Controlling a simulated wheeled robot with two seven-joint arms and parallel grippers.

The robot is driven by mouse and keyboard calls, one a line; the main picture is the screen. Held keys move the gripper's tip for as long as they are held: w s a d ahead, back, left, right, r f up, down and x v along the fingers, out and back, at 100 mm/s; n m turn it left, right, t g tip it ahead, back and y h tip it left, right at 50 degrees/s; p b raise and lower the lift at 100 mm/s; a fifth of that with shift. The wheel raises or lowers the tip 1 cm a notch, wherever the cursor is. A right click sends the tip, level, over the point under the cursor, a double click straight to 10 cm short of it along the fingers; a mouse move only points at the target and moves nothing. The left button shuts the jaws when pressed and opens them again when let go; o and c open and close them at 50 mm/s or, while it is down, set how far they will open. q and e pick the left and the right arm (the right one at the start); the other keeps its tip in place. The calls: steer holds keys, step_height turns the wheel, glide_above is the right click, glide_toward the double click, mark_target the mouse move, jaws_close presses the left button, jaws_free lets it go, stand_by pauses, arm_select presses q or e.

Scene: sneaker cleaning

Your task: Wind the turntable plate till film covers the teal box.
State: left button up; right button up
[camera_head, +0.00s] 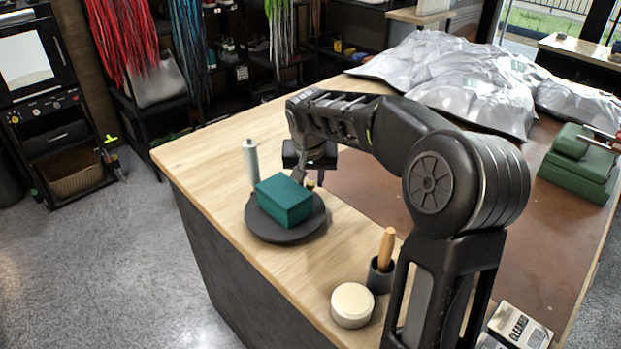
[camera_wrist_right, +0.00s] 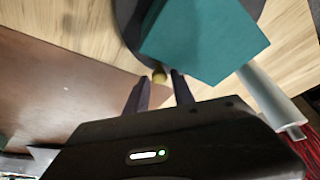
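The teal box (camera_head: 285,199) sits on the dark round turntable plate (camera_head: 267,232) near the table's left edge; its visible faces show no obvious film. A small yellowish peg (camera_head: 311,184) stands at the plate's far right side. My right gripper (camera_head: 303,180) reaches down beside the box at this peg. In the right wrist view, the right gripper's (camera_wrist_right: 160,80) two fingers are apart, with the peg (camera_wrist_right: 159,74) at the gap between their tips; contact is unclear. A white upright cylinder (camera_head: 251,165), possibly the film roll, stands behind the box. My left gripper is out of view.
A round cream tin (camera_head: 352,306) and a dark cup (camera_head: 379,276) with a wooden-handled tool stand at the front. Silvery bags (camera_head: 470,80) cover the back right. The brown mat (camera_head: 370,190) is mostly clear.

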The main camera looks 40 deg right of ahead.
steer(key=shift+w+d+f, duration=0.1)
steer(key=shift+f, duration=0.2)
jaws_close()
stand_by(1.3)
